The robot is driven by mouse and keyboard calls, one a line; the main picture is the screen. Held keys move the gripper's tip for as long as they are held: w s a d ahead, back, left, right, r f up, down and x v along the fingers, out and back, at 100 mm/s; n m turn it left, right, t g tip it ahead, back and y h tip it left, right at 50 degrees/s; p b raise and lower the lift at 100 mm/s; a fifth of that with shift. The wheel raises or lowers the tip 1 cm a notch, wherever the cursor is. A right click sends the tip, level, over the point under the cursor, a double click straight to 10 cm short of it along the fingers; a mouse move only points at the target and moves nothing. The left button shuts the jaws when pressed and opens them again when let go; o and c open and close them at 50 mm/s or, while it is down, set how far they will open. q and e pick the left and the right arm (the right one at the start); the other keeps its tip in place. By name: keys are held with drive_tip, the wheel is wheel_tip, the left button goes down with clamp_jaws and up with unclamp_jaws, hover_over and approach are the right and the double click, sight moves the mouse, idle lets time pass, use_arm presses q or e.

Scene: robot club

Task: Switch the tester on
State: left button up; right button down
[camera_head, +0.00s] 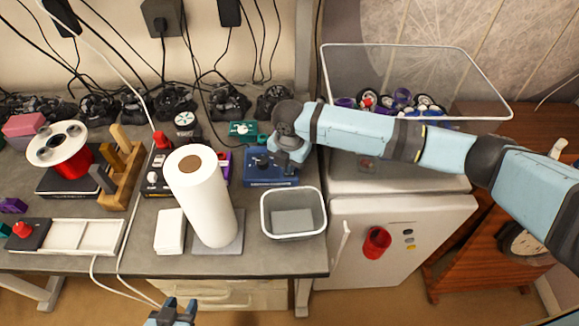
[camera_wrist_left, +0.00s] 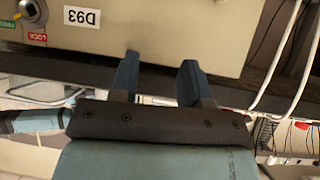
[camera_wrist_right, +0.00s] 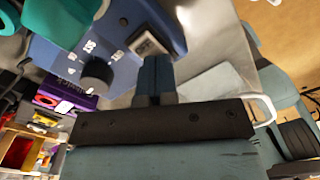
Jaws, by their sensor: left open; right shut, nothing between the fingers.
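The tester appears to be the blue box (camera_head: 270,182) on the bench, left of the white cabinet.
A grey-white bin (camera_head: 293,235) stands in front of the blue box. A paper roll (camera_head: 200,200) stands to its left, and a teal board (camera_head: 243,129) lies behind.

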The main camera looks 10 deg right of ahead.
drive_tip(key=shift+f, duration=0.2)
drive_tip(key=shift+s, duration=0.1)
wheel_tip(320, 180, up, 3)
drive_tip(key=p, duration=0.3)
wheel_tip(320, 180, up, 2)
drive_tip(key=shift+r+p, duration=0.1)
drive_tip(key=shift+p, duration=0.95)
wheel_tip(320, 180, up, 2)
drive_tip(key=shift+p, duration=1)
